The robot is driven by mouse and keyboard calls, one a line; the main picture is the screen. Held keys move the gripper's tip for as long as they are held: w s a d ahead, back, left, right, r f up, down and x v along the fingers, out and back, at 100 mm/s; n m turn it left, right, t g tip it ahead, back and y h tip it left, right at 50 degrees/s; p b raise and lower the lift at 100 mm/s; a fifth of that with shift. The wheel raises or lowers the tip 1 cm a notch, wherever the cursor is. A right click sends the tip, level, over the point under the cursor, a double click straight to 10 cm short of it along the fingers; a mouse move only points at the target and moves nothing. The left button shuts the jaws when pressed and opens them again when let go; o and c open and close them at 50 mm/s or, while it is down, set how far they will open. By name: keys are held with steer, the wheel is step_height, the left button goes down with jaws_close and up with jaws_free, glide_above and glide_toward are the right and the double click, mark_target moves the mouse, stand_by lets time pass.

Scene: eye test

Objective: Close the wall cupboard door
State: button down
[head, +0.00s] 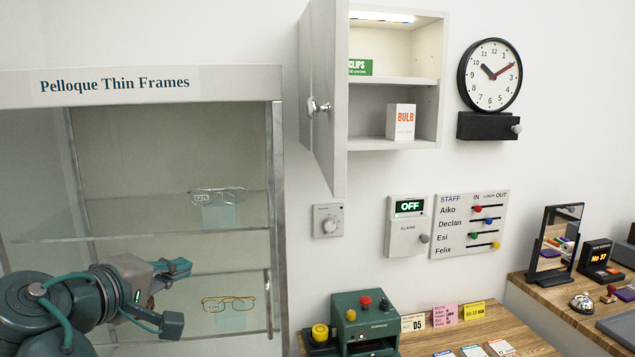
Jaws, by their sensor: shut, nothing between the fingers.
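The white wall cupboard (437,95) hangs on the wall at upper centre. Its door (327,95) is hinged on the left and stands wide open, swung out toward me. A round silver knob (318,106) shows on the door at mid height. My gripper (179,295) is at lower left, in front of the glass display case, well below and left of the door. It is shut and empty and touches neither door nor knob.
The cupboard holds a green clips box (360,67) and a white bulb box (400,122). A clock (490,75) hangs close on its right. The display case (278,200) stands left of the door. A dial (328,221) and alarm panel (407,226) are below, above a green machine (363,320).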

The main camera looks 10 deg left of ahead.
mark_target(328, 164)
steer(key=s+d+r+m+h, duration=0.1)
steer(key=s+d+r+h, duration=0.1)
steer(key=d+r+h, duration=0.35)
steer(key=s+d+r+m+h, duration=0.25)
steer(key=d+r, duration=0.35)
steer(key=r, duration=0.4)
steer(key=shift+n+t+y, duration=0.3)
steer(key=shift+n+t, duration=0.1)
steer(key=shift+n, duration=0.25)
steer(key=p+x, duration=0.1)
steer(key=x, duration=0.3)
steer(key=d+p+x, duration=0.1)
steer(key=p+x, duration=0.1)
steer(key=x, duration=0.2)
steer(key=s+d+p+x, duration=0.1)
steer(key=p+x, duration=0.1)
steer(key=x, duration=0.2)
steer(key=shift+d+r, duration=0.1)
steer(key=shift+r, duration=0.05)
steer(key=shift+w+d+p, duration=0.15)
steer(key=shift+d+p, duration=0.15)
steer(key=shift+p, duration=0.05)
